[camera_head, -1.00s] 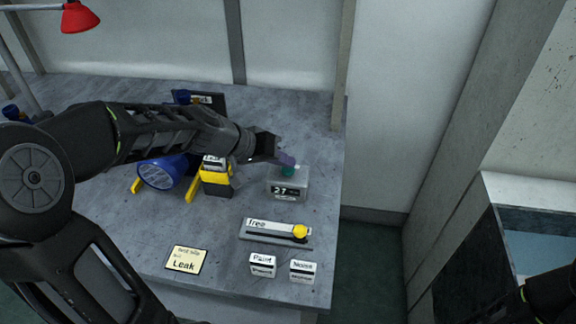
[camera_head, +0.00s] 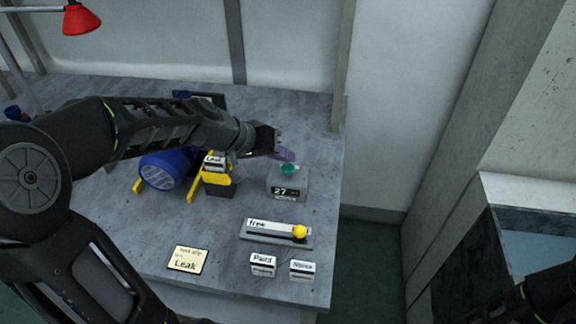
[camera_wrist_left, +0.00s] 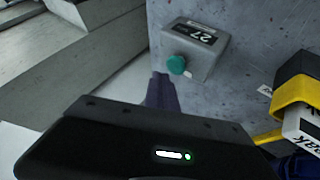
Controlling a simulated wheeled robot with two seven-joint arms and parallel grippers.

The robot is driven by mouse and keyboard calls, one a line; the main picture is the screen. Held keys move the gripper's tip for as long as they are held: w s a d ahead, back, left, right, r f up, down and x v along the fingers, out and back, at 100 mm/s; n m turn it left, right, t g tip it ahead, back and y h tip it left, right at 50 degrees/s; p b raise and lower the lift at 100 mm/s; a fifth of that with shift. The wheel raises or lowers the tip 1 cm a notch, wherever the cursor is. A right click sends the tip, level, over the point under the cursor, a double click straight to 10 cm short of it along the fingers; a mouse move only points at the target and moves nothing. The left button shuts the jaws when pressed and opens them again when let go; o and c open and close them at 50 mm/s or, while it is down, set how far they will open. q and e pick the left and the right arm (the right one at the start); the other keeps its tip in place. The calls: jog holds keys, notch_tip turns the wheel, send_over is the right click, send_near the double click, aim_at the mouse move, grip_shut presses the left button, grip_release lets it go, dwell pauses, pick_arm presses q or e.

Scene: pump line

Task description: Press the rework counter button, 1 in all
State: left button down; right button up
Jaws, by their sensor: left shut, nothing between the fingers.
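The rework counter is a grey box (camera_head: 287,182) with a dark display reading 27, standing on the bench right of centre in the head view. Its green button (camera_head: 289,169) sits on its top, towards the back. In the left wrist view the green button (camera_wrist_left: 177,64) shows clear on the grey box (camera_wrist_left: 204,57). My left gripper (camera_head: 286,155) is shut and empty, its purple fingers just behind and above the button, apart from it. The fingers also show in the left wrist view (camera_wrist_left: 161,90). My right gripper is not in view; part of my right arm shows at the lower right.
A slider panel (camera_head: 270,233) with a yellow knob lies in front of the counter. Label blocks (camera_head: 262,264) and a Leak card (camera_head: 187,259) lie nearer the front edge. A blue pump (camera_head: 168,171) and yellow holder (camera_head: 214,178) stand left of the counter. A red lamp (camera_head: 80,19) is far left.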

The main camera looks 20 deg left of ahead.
aim_at(284, 169)
pick_arm(q)
jog(key=shift+r+p, duration=1.55)
jog(key=shift+r, duration=0.9)
jog(key=shift+f, duration=0.1)
